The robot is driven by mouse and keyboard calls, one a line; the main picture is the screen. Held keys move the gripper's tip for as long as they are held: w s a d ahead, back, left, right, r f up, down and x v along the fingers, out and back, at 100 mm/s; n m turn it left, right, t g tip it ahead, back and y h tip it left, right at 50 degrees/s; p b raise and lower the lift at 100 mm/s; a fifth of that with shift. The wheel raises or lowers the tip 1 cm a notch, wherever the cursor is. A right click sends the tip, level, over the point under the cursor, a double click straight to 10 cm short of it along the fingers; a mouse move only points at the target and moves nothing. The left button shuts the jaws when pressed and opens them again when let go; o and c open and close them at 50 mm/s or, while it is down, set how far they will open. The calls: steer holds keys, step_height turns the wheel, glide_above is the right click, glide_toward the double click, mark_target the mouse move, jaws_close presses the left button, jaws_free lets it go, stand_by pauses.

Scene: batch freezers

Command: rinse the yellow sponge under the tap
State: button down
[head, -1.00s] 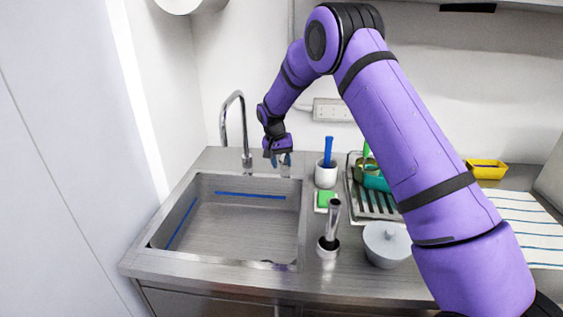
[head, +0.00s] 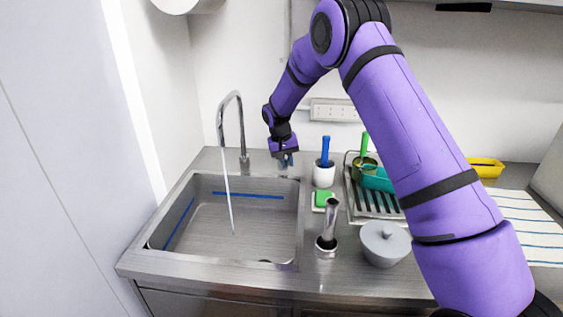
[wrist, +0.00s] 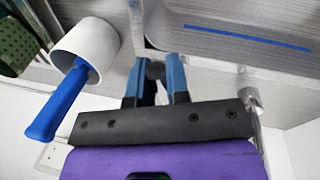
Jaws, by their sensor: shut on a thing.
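In the wrist view, my gripper (wrist: 155,82) is shut on a small metal lever (wrist: 153,72), partly hidden between the fingers. No sponge is in its fingers. A green sponge (head: 323,198) lies on a small white dish right of the sink. I cannot make out a yellow sponge.
A white cup (head: 324,177) with a blue-handled brush (head: 325,150) stands right of my gripper. A drying rack (head: 372,205), a yellow container (head: 487,167) and a striped cloth (head: 525,225) lie further right.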

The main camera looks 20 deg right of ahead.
steer(key=c, duration=1.1)
jaws_free()
steer(key=shift+r, duration=0.1)
step_height(320, 180, up, 10)
steer(key=a, duration=0.2)
steer(key=shift+w+r, duration=0.15)
steer(key=shift+r, duration=0.1)
